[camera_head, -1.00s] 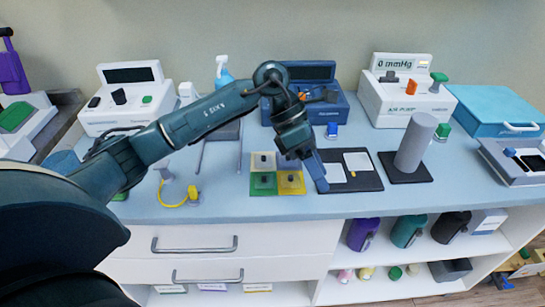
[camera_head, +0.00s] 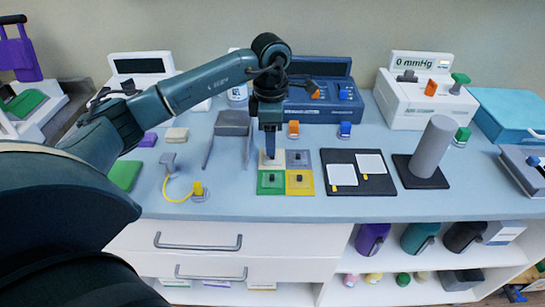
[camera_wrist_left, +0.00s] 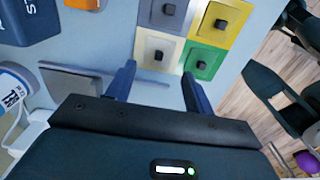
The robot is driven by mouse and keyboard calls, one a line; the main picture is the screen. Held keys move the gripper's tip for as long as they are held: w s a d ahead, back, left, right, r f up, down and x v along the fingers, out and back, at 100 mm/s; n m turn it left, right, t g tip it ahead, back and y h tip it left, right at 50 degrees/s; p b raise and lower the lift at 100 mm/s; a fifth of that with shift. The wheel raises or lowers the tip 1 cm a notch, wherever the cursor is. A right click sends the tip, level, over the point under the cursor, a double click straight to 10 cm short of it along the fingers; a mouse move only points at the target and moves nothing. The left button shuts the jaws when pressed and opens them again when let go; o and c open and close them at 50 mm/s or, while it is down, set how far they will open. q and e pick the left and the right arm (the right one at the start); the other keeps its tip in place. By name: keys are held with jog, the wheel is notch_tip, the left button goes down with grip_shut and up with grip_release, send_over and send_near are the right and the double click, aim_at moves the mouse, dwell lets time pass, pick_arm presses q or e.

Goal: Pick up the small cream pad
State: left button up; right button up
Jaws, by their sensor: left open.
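The small cream pad (camera_head: 265,164) is a flat square with a dark knob, at the far left of a two-by-two set of coloured squares on the counter. In the left wrist view the cream pad (camera_wrist_left: 148,62) lies just beyond and between my fingertips, its black knob plain. My left gripper (camera_head: 270,157) is open and points down over this pad, hiding part of it. In the left wrist view the open jaws (camera_wrist_left: 158,72) hold nothing. My right gripper is not in view.
Grey (camera_head: 299,159), green (camera_head: 262,188) and yellow (camera_head: 307,187) squares adjoin the cream one. A black board (camera_head: 371,184) with white cards lies to the right. A grey stand (camera_head: 232,121) is close on the left. A blue device (camera_head: 318,109) stands behind.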

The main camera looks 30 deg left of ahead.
pick_arm(q)
jog(key=shift+w+a+f+p, duration=0.1)
jog(key=shift+f+p, duration=0.2)
jog(key=shift+f, duration=2.05)
jog(key=c, duration=0.6)
